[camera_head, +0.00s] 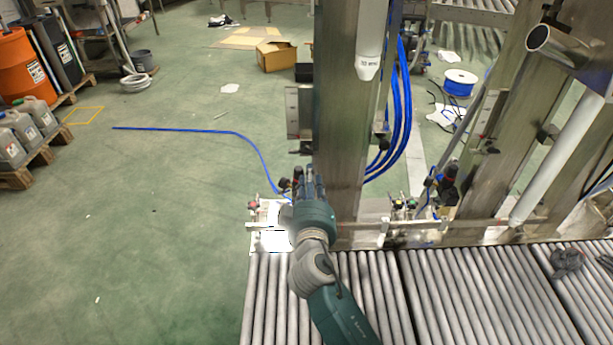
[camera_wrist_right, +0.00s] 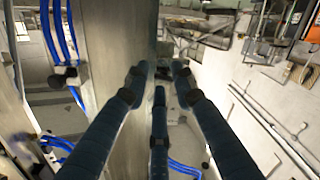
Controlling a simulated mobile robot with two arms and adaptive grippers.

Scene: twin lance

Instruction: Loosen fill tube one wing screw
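My right gripper (camera_head: 311,178) reaches up beside the lower left side of a steel column. In the right wrist view its three dark fingers (camera_wrist_right: 160,76) are spread, with gaps between the tips. A small dark part (camera_wrist_right: 165,66) shows just beyond the tips; I cannot tell whether it is the wing screw or whether the fingers touch it. A black knob (camera_wrist_right: 64,77) sits beside blue hoses in the wrist view. My left gripper is not in view.
The steel column (camera_head: 342,110) stands close at the gripper's right. Blue hoses (camera_head: 403,105) loop behind it. A roller conveyor (camera_head: 375,290) lies below my arm. Small red and black fittings (camera_head: 285,184) sit just left of the gripper. The green floor at left is mostly clear.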

